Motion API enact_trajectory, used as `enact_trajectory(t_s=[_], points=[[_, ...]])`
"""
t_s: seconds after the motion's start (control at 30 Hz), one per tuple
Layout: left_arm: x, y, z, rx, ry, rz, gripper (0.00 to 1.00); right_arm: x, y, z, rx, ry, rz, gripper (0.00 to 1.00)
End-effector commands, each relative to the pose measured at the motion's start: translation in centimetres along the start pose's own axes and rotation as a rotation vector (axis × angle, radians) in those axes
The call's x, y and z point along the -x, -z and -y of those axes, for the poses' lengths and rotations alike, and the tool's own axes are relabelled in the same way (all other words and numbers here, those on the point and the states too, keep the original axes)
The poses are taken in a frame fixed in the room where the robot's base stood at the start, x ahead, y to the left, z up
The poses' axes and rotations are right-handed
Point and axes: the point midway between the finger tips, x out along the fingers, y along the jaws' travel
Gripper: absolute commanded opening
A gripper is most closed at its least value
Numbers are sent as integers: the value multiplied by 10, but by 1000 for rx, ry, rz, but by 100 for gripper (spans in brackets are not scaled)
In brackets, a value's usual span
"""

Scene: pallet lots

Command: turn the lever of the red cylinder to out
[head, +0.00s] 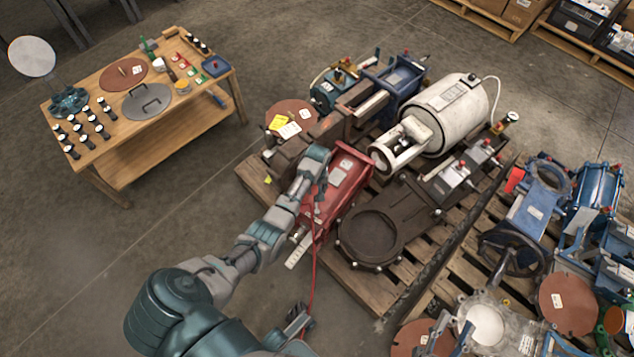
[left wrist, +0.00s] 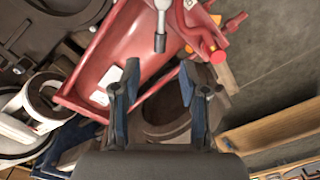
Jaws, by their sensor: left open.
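The red cylinder (head: 347,180) lies on a pallet in the head view, partly hidden by my left arm. Its red body (left wrist: 125,50) also fills the upper middle of the left wrist view. A grey rod with a dark end (left wrist: 160,28), which looks like the lever, reaches down from the top edge of the left wrist view; its in or out setting cannot be read. My left gripper (left wrist: 158,90) is open, with nothing between its fingertips, and the rod is apart from and beyond them. In the head view my wrist hides its fingers.
A white cylinder (head: 450,115) and a dark flanged plate (head: 385,225) share the pallet (head: 365,285). A red hose (head: 312,275) trails to the floor. Blue valves (head: 530,215) crowd the right. A wooden workbench (head: 150,160) stands at the left, with clear floor between.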

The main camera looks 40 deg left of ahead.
Motion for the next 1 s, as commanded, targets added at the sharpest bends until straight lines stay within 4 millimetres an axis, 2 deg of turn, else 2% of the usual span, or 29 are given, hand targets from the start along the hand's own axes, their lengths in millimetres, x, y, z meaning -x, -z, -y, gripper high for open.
enact_trajectory(t_s=[0.1,0.3,0.87,1.0], points=[[24,1,0,0,-2,-3,43,0,0,0,0,0,0,40],[43,1,0,1,0,-1,43,0,0,0,0,0,0,40],[45,1,0,0,0,0,43,-2,-2,-1,0,-1,2,40],[40,2,-1,-25,-12,-48,43,0,0,0,0,0,0,40]])
